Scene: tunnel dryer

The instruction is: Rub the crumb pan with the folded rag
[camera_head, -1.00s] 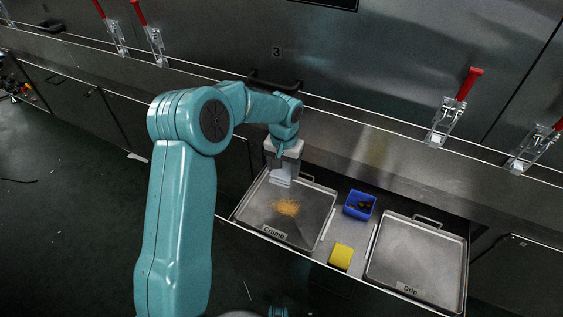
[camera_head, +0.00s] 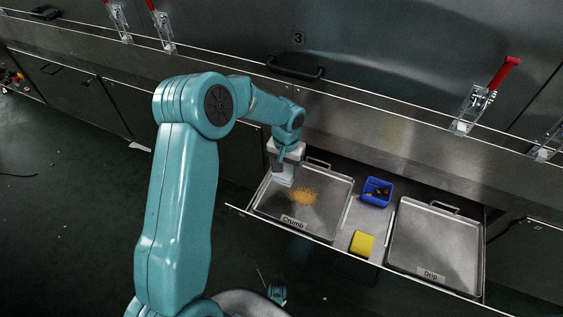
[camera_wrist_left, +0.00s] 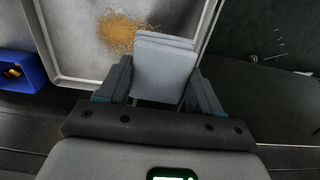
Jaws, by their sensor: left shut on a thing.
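The crumb pan (camera_head: 330,206), a shallow metal tray labelled "Crumb", lies at the left of the open drawer. A patch of orange-brown crumbs (camera_head: 303,196) lies on its floor. My left gripper (camera_head: 280,168) is shut on the folded rag (camera_head: 284,180), a pale grey-white pad, over the pan's left part, left of the crumbs. In the left wrist view the rag (camera_wrist_left: 163,70) sits between the fingers, with the crumbs (camera_wrist_left: 120,32) just beside its far edge. I cannot tell whether the rag touches the pan floor. My right gripper is not in view.
A blue bin (camera_head: 377,192) with dark bits and a yellow sponge (camera_head: 362,243) are in the drawer's middle. The drip pan (camera_head: 435,243) is empty on the right. The steel front with a black handle (camera_head: 296,69) and red-handled clamps (camera_head: 487,90) rises behind.

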